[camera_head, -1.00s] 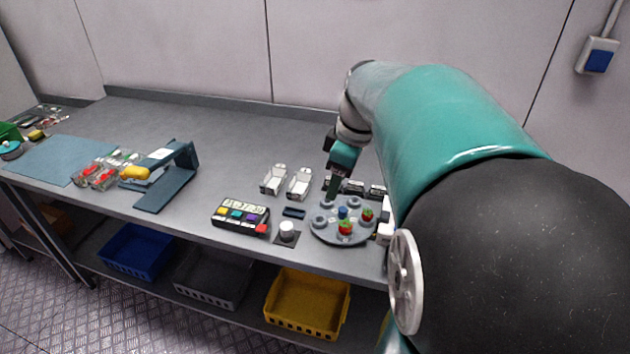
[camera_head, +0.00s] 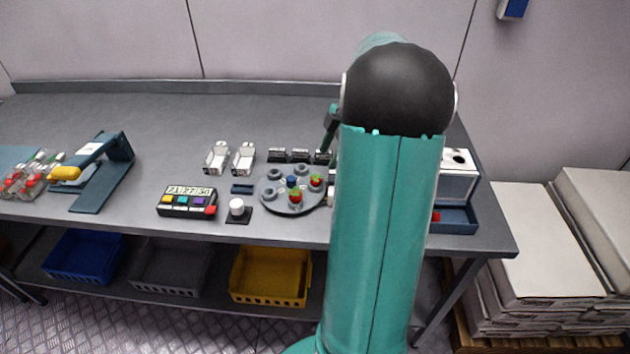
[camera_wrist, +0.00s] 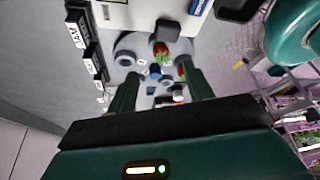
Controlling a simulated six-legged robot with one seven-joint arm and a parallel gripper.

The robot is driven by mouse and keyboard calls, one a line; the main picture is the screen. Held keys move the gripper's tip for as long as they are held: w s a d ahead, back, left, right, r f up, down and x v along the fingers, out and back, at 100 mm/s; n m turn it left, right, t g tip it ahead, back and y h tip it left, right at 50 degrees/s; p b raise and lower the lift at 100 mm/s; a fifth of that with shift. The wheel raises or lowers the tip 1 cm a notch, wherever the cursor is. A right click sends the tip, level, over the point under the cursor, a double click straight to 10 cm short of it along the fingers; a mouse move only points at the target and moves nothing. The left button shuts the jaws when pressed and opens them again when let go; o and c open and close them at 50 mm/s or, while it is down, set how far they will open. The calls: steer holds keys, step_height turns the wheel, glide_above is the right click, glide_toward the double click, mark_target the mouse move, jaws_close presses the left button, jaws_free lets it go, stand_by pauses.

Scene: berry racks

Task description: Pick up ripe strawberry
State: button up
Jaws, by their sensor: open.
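Two red strawberries with green tops sit on a round grey tray (camera_head: 272,203) with several cups. One strawberry (camera_head: 295,197) is near the tray's front, the other (camera_head: 316,181) near its right edge. In the wrist view one strawberry (camera_wrist: 161,49) shows between the finger lines, and the other (camera_wrist: 182,73) is partly hidden by the right finger. My gripper (camera_wrist: 161,72) is open and empty, above and apart from the tray. In the head view my arm hides most of the gripper; a dark green finger part shows beyond the tray's right side.
A keypad box (camera_head: 188,202) and a white knob (camera_head: 237,207) stand left of the tray. Two white holders (camera_head: 243,158) and small black labels (camera_head: 299,156) lie behind it. A white box with a blue bin (camera_head: 457,219) is at right. The table's back left is clear.

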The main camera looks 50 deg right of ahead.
mark_target(317, 177)
steer(key=x, duration=0.7)
steer(key=shift+w+a+f, duration=0.1)
steer(key=shift+a+f, duration=0.1)
steer(key=shift+a, duration=0.1)
steer(key=c, duration=0.6)
